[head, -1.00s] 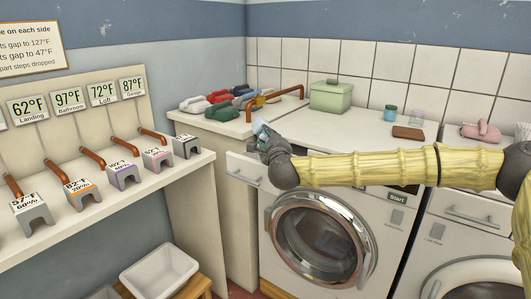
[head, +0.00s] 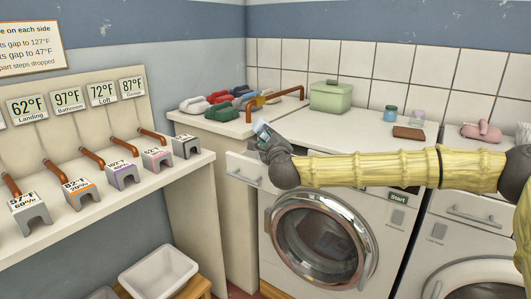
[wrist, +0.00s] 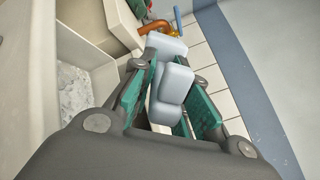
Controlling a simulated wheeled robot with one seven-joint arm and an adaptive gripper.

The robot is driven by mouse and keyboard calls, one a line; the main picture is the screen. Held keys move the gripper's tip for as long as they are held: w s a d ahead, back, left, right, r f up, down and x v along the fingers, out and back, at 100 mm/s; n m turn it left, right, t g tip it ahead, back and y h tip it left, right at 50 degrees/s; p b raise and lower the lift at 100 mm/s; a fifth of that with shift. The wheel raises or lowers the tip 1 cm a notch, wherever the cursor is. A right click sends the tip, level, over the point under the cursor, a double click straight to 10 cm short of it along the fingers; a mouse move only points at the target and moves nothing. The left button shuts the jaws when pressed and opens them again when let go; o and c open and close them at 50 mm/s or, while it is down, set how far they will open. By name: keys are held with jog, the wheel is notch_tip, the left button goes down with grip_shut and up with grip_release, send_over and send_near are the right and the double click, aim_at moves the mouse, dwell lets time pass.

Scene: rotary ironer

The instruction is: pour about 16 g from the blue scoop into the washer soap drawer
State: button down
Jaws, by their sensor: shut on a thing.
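The pale blue scoop (wrist: 172,82) is between the green-padded fingers of my gripper (wrist: 171,98), which is shut on its handle. In the head view the scoop (head: 262,129) shows as a small pale shape at the tip of my gripper (head: 268,140). It is tilted, above the pulled-out soap drawer (head: 244,169) at the washer's upper left. The wrist view shows an open light-walled compartment (wrist: 109,82) left of the gripper, with whitish clumpy material (wrist: 75,93) in it. The inside of the scoop and any falling powder cannot be made out.
The washer (head: 330,235) has a round glass door. On the counter are a green box (head: 330,96), a brown block (head: 408,132), small jars and several coloured scoop-like items at left. A copper pipe (head: 290,92) rises behind my gripper. A shelf of labelled blocks stands at left.

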jog(key=shift+m+b, duration=0.3)
jog(key=shift+d+r+m+b, duration=0.2)
jog(key=shift+r+m+b, duration=0.5)
jog(key=shift+m, duration=0.3)
dwell(1.7)
jog(key=shift+a+n+p, duration=0.1)
jog(key=shift+n+p, duration=0.3)
jog(key=shift+p, duration=0.15)
jog(key=shift+f+n+p, duration=0.45)
jog(key=shift+n+p, duration=0.05)
jog(key=shift+n, duration=0.2)
jog(key=n+p, duration=0.2)
jog(key=p, duration=0.1)
jog(key=shift+a+r+n, duration=0.25)
jog(key=shift+a+n, duration=0.05)
jog(key=shift+a, duration=0.05)
jog(key=shift+f+n+p, duration=0.15)
jog(key=shift+n+p, duration=0.25)
jog(key=shift+p, duration=0.05)
jog(key=shift+f, duration=0.25)
jog(key=shift+r, duration=0.1)
jog(key=shift+n+p, duration=0.3)
